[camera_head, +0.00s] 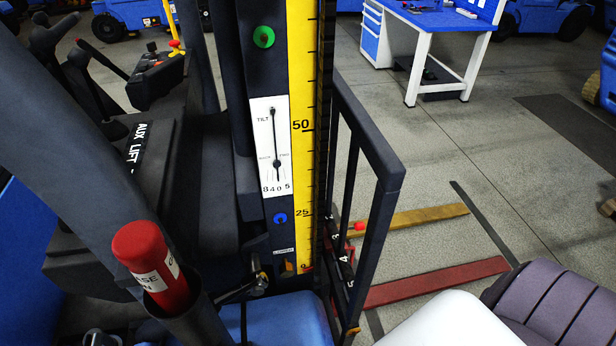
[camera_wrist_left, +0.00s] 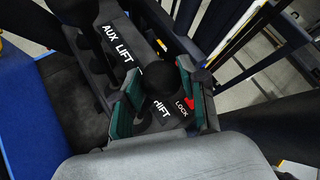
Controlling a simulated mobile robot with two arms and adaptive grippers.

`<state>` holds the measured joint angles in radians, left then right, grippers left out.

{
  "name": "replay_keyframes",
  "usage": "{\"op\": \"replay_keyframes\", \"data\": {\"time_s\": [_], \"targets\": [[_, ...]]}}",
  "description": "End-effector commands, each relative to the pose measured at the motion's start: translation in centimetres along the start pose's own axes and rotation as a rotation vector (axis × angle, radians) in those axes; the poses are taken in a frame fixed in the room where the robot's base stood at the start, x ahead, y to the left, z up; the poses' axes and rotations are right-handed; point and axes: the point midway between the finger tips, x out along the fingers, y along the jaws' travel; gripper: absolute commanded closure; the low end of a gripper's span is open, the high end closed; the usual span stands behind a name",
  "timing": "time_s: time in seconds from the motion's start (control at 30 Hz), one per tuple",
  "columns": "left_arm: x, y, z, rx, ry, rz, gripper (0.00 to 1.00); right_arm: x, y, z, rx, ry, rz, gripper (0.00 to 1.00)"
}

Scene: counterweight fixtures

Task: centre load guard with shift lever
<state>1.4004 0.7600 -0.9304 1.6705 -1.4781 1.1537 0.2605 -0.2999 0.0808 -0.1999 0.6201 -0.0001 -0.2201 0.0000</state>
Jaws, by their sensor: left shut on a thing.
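In the left wrist view, my left gripper (camera_wrist_left: 160,92) has its two teal-padded fingers around the dark knob of the shift lever (camera_wrist_left: 158,78). The plate (camera_wrist_left: 163,108) by it reads "HIFT", its first letter covered. My left gripper cannot be made out in the head view. The load guard (camera_head: 384,160), a dark upright frame, stands right of the mast in the head view. A small red pointer (camera_head: 360,226) shows at its foot beside white numerals 3, 4 and 5; its exact reading is unclear. My right gripper is in neither view.
A red LOCK mark (camera_wrist_left: 189,103) lies close by the right finger. AUX and LIFT levers (camera_head: 45,38) stand at upper left. A yellow scale (camera_head: 302,130) runs up the mast. Yellow (camera_head: 425,218) and red (camera_head: 435,281) floor-level bars extend right. A blue workbench (camera_head: 440,15) stands behind.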

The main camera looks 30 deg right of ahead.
Motion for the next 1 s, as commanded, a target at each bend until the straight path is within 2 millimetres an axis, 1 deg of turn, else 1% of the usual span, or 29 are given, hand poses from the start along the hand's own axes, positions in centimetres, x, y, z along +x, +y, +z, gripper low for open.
{"op": "replay_keyframes", "data": {"time_s": [0.03,0.53,0.73,1.0], "targets": [[-0.1,-0.3,0.1,0.003,-0.003,-0.006,0.77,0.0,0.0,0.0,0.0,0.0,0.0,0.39],[0.0,-0.2,0.0,0.001,0.0,-0.006,0.77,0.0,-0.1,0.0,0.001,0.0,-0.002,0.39],[-0.7,0.7,0.2,0.0,0.0,-0.005,0.77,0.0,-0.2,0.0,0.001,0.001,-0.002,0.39],[-0.7,0.8,0.1,0.001,0.001,-0.004,0.77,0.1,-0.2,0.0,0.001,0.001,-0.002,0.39]]}}
